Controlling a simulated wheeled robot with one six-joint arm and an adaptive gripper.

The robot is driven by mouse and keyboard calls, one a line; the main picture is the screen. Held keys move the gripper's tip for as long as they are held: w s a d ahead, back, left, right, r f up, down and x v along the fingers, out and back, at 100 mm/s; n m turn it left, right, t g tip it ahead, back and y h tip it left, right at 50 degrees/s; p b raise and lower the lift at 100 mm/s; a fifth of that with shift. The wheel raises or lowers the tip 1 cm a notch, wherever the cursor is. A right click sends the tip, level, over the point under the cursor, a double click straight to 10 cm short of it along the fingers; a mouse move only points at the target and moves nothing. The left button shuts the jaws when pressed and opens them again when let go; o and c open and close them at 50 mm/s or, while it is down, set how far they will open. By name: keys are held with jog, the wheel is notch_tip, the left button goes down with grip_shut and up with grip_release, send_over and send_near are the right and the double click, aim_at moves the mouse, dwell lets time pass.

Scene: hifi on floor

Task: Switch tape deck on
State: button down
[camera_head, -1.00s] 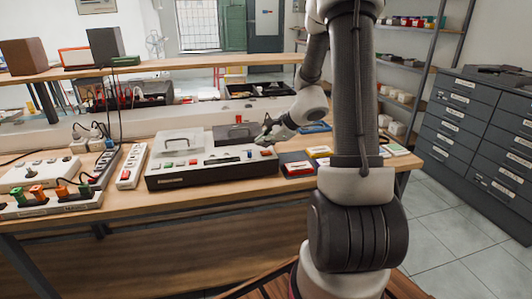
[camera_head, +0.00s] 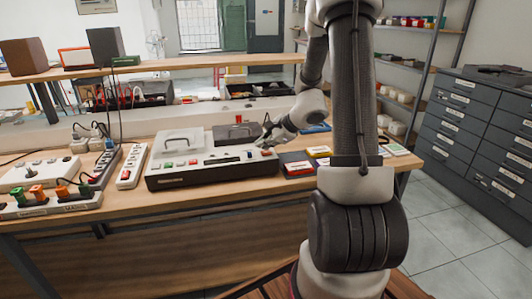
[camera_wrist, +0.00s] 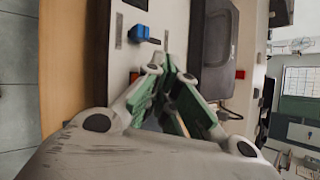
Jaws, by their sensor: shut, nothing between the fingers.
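The tape deck (camera_head: 212,180) is a long light-topped box with a dark front, lying on the wooden workbench. Green, red and white buttons sit along its top, and a clear lid with a handle (camera_head: 182,142) is at its back left. A blue switch (camera_head: 250,154) stands near its right end. It also shows in the wrist view (camera_wrist: 139,33) beside a slot. My gripper (camera_head: 264,140) is shut and empty, just above the deck's right end. In the wrist view its fingertips (camera_wrist: 165,62) are close to the blue switch; contact cannot be told.
A dark case (camera_head: 236,131) stands behind the deck. Red and yellow boxes (camera_head: 298,168) lie right of it. A white power strip (camera_head: 131,166) and another with coloured plugs (camera_head: 50,205) lie left. A raised shelf (camera_head: 150,68) runs behind. Grey drawers (camera_head: 470,120) stand right.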

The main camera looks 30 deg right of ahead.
aim_at(265, 153)
jog(key=shift+f, duration=0.4)
dwell(0.3)
jog(key=shift+r, duration=0.9)
notch_tip(265, 153, up, 6)
dwell(0.3)
dwell(0.4)
